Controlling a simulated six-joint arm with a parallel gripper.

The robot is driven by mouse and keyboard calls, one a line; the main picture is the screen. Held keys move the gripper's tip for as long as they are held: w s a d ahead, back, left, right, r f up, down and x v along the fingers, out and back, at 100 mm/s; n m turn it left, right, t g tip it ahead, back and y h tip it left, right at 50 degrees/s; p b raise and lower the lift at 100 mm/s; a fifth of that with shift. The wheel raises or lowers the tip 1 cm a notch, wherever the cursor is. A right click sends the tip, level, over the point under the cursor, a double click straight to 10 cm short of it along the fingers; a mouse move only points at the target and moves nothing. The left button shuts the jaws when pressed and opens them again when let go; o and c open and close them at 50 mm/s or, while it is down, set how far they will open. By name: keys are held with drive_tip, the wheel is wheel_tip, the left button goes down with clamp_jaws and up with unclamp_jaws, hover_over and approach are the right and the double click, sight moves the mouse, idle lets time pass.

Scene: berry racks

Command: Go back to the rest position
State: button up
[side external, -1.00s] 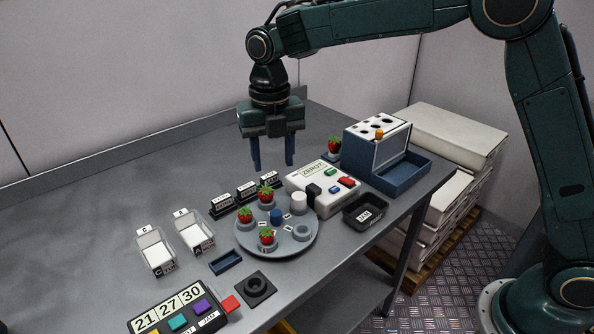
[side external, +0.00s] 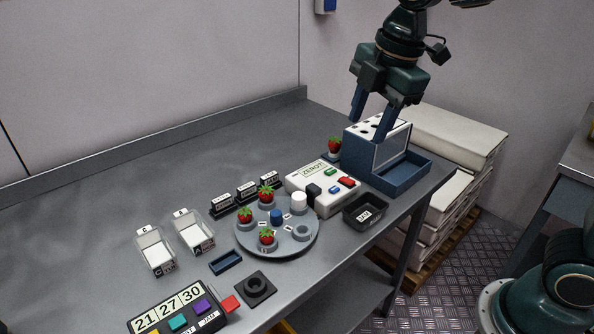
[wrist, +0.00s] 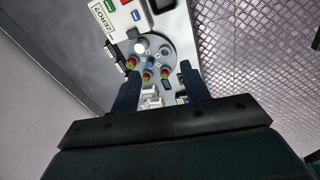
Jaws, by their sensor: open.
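My gripper (side external: 372,122) is open and empty in the side external view. It is tilted, with its blue fingers in front of or over the top of the blue box with the white holed top (side external: 366,132); I cannot tell how close they are. In the wrist view my gripper (wrist: 160,84) shows two spread fingers with nothing held between them. The grey round turntable (side external: 256,246) carries several strawberries, such as one at its front (side external: 267,237). The turntable also shows in the wrist view (wrist: 176,52), beyond the fingers.
A white ZERO device (side external: 318,178) with coloured buttons stands right of the turntable, beside a black tray (side external: 364,210). Two clear bins (side external: 155,250) stand left. A number panel (side external: 172,312) is at the front. A strawberry (side external: 334,145) sits by the blue box. The table's back left is clear.

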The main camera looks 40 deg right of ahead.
drive_tip(key=s+d+f+m+t, duration=0.1)
drive_tip(key=s+d+m, duration=0.2)
drive_tip(key=s+m, duration=0.5)
drive_tip(key=s+d+f+m+t, duration=0.1)
drive_tip(key=s+d+f+m, duration=0.1)
drive_tip(key=s+m, duration=0.6)
drive_tip(key=shift+s+d+m+t, duration=0.3)
drive_tip(key=shift+s+d+t, duration=0.1)
drive_tip(key=shift+d, duration=0.05)
